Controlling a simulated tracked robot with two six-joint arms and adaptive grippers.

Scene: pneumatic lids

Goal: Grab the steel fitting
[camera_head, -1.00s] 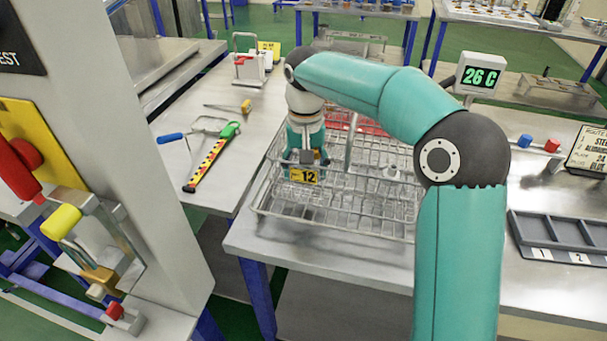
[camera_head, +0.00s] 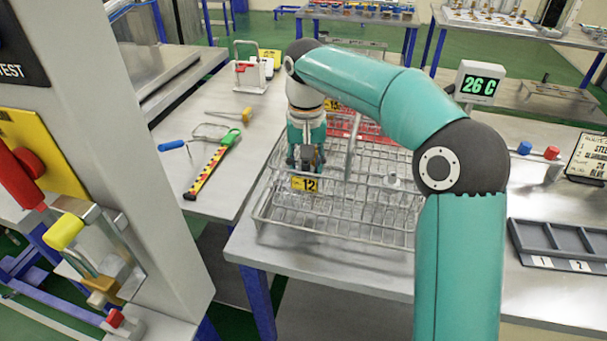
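My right arm comes in from the right, and its gripper (camera_head: 306,164) points down over the left part of a wire basket (camera_head: 335,232), behind the yellow "12" tag (camera_head: 305,184). Its dark fingers are small and seen from behind the wrist, so I cannot tell whether they are open or shut, or whether anything is between them. I cannot make out a steel fitting for certain. A small pale grey piece (camera_head: 392,179) shows at the right of the basket; I cannot tell what it is. My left gripper is not in view.
A red rack (camera_head: 360,128) lies behind the basket. A grey compartment tray (camera_head: 560,243) is at the right, below a "26 C" display (camera_head: 480,84). A green-handled tool (camera_head: 212,165) lies on the left table. A grey panel (camera_head: 150,150) stands at the far left.

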